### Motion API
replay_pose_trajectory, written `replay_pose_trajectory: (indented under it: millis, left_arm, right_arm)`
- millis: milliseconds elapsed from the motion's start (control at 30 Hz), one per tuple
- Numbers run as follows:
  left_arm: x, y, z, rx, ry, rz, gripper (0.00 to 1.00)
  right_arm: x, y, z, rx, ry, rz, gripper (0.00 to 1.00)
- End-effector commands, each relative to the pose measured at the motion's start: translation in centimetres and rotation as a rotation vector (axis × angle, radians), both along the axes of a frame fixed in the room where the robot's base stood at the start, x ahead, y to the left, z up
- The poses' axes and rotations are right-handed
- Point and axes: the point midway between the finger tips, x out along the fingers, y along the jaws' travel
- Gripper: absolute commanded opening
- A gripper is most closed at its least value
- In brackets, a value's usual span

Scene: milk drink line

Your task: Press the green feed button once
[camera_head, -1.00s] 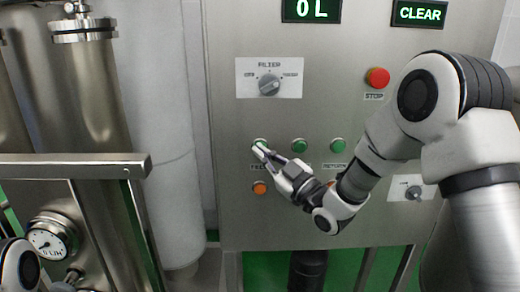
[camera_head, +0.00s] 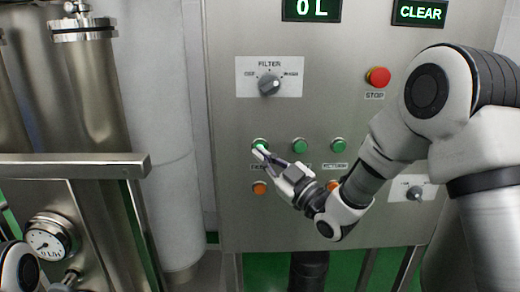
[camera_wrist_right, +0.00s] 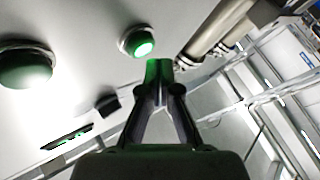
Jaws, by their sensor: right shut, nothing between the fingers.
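The green feed button (camera_head: 260,144) is at the left end of a row of green buttons on the steel panel. In the right wrist view the shut fingertips (camera_wrist_right: 159,66) appear slightly apart from the button. The label under the button is partly hidden by my gripper. Only a piece of my left arm shows at the bottom left; its gripper is out of view.
Two more green buttons (camera_head: 300,146) (camera_head: 338,145) are to the right. An orange button (camera_head: 260,188) is below the feed button. The filter knob (camera_head: 269,85) and red stop button (camera_head: 378,77) are above. The displays read "0 L" (camera_head: 311,9) and "CLEAR" (camera_head: 419,13).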

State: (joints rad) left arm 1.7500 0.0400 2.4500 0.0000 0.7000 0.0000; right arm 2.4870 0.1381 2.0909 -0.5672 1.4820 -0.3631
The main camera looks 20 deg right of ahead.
Motion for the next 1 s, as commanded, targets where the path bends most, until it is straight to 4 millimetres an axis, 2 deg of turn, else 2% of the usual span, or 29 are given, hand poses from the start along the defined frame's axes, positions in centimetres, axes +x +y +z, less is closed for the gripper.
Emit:
replay_pose_trajectory:
  millis: [500,1000]
  left_arm:
    - [0.0,0.0,-1.9,0.0,0.0,0.0,0.96]
    - [0.0,0.0,-1.8,0.0,0.0,0.0,0.96]
  right_arm:
    - [-4.5,1.3,-0.1,-0.001,0.0,0.001,0.0]
    - [-4.7,1.4,0.0,0.0,0.0,0.0,0.0]
